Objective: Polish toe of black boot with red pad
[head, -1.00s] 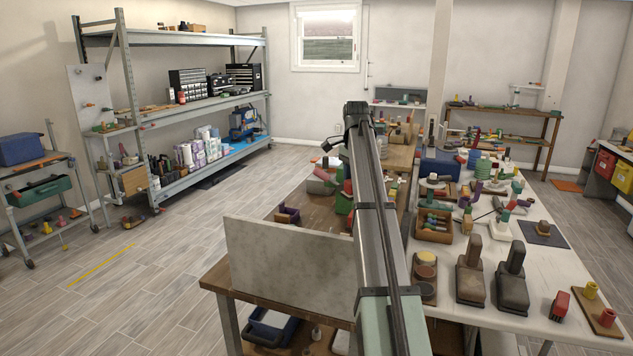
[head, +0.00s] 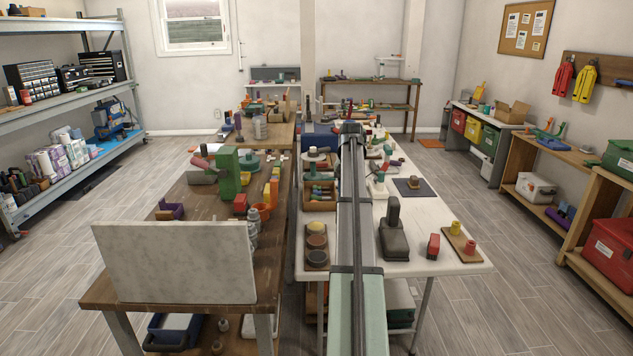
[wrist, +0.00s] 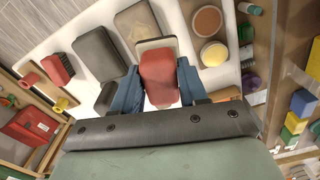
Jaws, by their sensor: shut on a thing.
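My gripper (wrist: 158,85) has its blue fingers shut on the red pad (wrist: 158,72) in the wrist view. A pale-rimmed brown piece shows just past the pad; I cannot tell whether they touch. The black boot (head: 394,240) stands on the white table right of my arm in the head view. In the wrist view its dark toe (wrist: 98,50) lies left of the pad, apart from it. The brown boot (wrist: 137,28) lies between them and beyond, and my arm hides it in the head view. My gripper and the pad are hidden in the head view.
A tray of round polish tins (head: 317,243) is left of my arm. A pale panel (head: 175,262) stands on the wooden bench.

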